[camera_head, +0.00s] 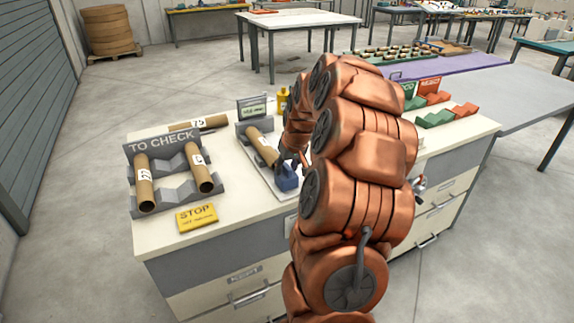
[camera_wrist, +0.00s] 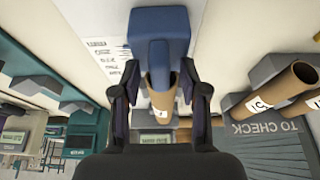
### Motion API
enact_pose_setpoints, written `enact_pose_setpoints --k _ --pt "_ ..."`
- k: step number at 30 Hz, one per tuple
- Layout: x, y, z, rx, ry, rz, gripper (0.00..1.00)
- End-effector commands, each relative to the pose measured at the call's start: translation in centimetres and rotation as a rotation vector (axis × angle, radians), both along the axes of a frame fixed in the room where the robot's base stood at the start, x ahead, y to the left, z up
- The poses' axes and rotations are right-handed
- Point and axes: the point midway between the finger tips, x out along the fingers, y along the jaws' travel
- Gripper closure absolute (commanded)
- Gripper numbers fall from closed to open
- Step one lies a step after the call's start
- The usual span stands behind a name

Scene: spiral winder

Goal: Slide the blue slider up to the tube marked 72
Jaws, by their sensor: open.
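The blue slider (camera_head: 287,179) sits at the near end of a grey measuring stand, in line with a brown cardboard tube (camera_head: 262,147) lying on that stand. The tube's white label is too small to read. In the wrist view the blue slider (camera_wrist: 160,28) is at the top centre, and its narrow front part overlaps the tube (camera_wrist: 161,97); I cannot tell whether they touch. My gripper (camera_wrist: 160,88) is open, one finger on each side of the slider's narrow part and the tube. In the head view my arm hides most of the gripper.
A grey "TO CHECK" rack (camera_head: 173,137) holds two labelled tubes on the left. Another tube (camera_head: 197,124) lies behind it. A yellow STOP sign (camera_head: 197,216) is at the front. The stand's display (camera_head: 252,109) is at its far end. Green and red racks (camera_head: 433,118) are right.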

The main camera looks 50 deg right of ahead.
Motion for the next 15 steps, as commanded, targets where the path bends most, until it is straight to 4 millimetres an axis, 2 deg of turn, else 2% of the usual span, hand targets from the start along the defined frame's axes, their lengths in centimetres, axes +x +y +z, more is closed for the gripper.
enact_pose_setpoints --k 6,15 --pt "0.00 0.02 -0.03 0.000 0.000 0.000 0.57" --pt "-0.01 0.04 -0.02 0.000 0.001 0.000 0.89"
